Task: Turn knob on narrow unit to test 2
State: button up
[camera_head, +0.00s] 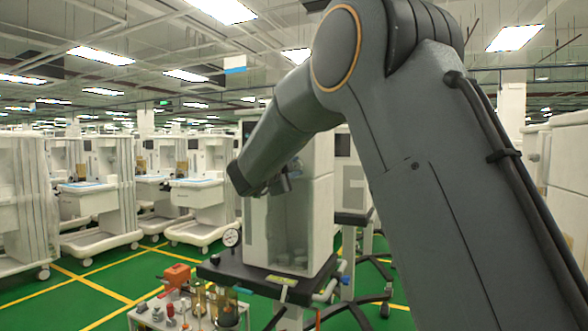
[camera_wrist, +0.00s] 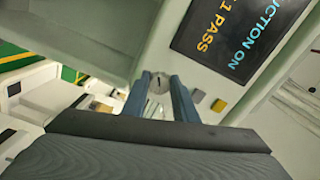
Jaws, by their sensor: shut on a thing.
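The narrow unit (camera_head: 318,225) is a tall white cabinet on a dark base in the middle of the head view. Its pale panel fills much of the wrist view, with a tilted dark screen (camera_wrist: 228,35) reading partly "UCTION ON" and "1 PASS". A round grey knob (camera_wrist: 158,78) sits on the panel below the screen. My gripper (camera_wrist: 159,84) has its two blue fingers on either side of the knob and is shut on it. In the head view my arm reaches to the unit's upper front; the knob is hidden there.
A yellow button (camera_wrist: 219,105) and a grey one (camera_wrist: 198,96) sit right of the knob. A gauge (camera_head: 231,238) and a bench with small fittings (camera_head: 150,318) stand low in front of the unit. White carts (camera_head: 90,205) line the left; green floor lies between.

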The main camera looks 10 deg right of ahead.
jog(key=o, duration=1.1)
jog(key=shift+c, duration=0.2)
jog(key=v, duration=0.8)
jog(key=shift+b, duration=0.45)
jog(key=shift+w, duration=0.1)
